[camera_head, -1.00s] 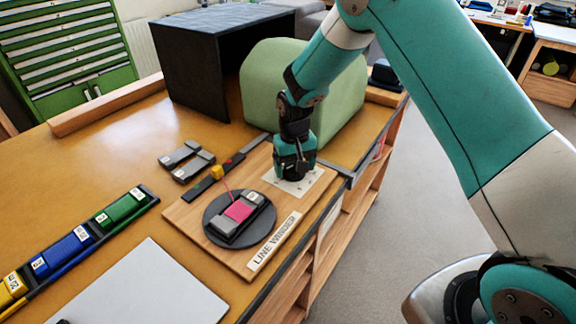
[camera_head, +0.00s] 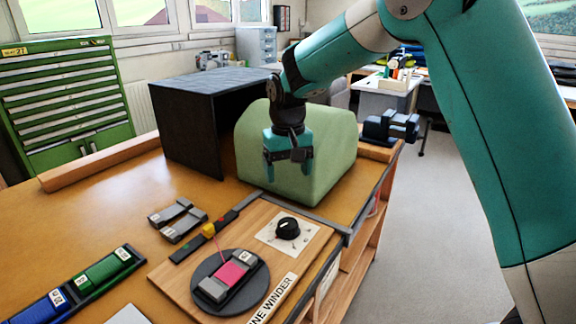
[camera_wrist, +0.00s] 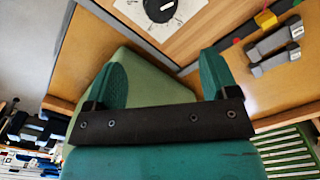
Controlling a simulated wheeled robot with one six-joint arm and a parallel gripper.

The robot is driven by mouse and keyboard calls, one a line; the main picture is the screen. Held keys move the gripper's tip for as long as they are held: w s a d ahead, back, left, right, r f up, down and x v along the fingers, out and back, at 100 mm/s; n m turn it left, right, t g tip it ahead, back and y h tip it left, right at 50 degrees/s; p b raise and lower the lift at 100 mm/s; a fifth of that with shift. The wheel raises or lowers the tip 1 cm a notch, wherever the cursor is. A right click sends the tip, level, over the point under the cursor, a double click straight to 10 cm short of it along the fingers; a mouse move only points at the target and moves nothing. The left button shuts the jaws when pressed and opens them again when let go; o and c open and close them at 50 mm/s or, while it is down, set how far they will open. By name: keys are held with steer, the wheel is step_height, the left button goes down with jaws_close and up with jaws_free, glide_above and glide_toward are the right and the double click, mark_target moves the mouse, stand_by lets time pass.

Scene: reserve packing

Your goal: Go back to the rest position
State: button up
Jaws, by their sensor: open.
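My gripper (camera_head: 288,162) is open and empty, raised in front of the green padded block (camera_head: 335,160). Its two teal fingers (camera_wrist: 160,80) stand apart in the wrist view, with nothing between them. Below it, the line winder board (camera_head: 180,262) lies on the bench. A black knob (camera_head: 288,228) on a white plate sits on that board, clear of the gripper; the knob also shows at the top of the wrist view (camera_wrist: 160,8). A round dark turntable (camera_head: 262,291) on the board carries a grey holder with a pink winding (camera_head: 232,272).
A black open-sided box (camera_head: 190,125) stands behind, left of the block. Two grey pieces (camera_head: 178,218) lie left of the board. A rack with green and blue blocks (camera_head: 90,285) is at the front left. Wooden ledges edge the bench; floor is free at right.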

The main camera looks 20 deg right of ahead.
steer(key=shift+r, duration=1.05)
